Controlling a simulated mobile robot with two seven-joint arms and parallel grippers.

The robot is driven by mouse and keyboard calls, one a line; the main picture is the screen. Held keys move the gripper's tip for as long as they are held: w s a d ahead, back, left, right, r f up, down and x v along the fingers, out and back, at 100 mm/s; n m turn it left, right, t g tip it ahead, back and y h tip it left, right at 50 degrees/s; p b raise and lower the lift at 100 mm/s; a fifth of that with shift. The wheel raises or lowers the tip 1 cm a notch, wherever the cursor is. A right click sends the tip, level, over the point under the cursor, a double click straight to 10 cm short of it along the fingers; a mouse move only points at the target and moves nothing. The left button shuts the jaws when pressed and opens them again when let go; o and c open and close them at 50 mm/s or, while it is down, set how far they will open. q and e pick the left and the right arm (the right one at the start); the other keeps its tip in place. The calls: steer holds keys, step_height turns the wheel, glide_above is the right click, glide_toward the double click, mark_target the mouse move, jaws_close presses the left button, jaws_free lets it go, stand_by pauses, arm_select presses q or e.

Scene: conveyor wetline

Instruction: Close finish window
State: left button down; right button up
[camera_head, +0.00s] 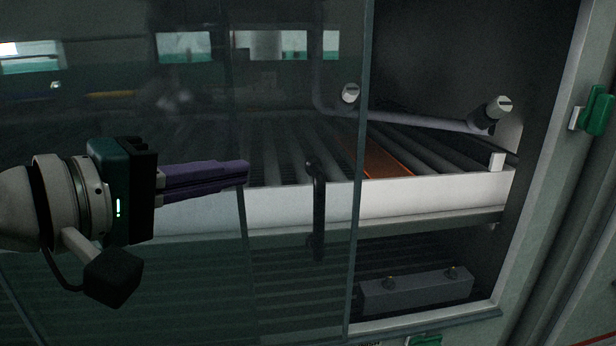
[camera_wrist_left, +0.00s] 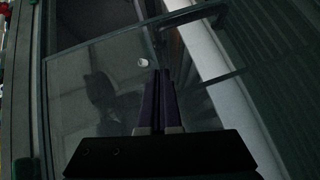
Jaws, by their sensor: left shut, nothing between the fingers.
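The finish window (camera_head: 300,270) is a tinted glass sliding panel with a dark vertical handle (camera_head: 317,210). Its right edge stands well left of the right frame post, so an open gap shows between them. My left gripper (camera_head: 246,172) is in front of the glass, left of the handle and apart from it in the picture. Its purple fingers are together and empty, pointing right. In the left wrist view the shut fingers (camera_wrist_left: 160,75) show against the glass (camera_wrist_left: 85,75). My right gripper is not in view.
Behind the gap are a roller conveyor with a white side rail (camera_head: 430,196), a pipe with nozzles (camera_head: 490,114) and a grey box (camera_head: 416,290) below. A green latch (camera_head: 598,110) sits on the right frame post (camera_head: 545,190).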

mark_target(311, 173)
arm_select(q)
steer(key=w+d, duration=0.1)
steer(key=w+d+f, duration=0.1)
steer(key=d, duration=0.1)
steer(key=w+d, duration=0.2)
steer(key=shift+d+f, duration=0.25)
steer(key=shift+f, duration=0.1)
steer(key=shift+w+d+f, duration=0.15)
steer(key=shift+d, duration=0.25)
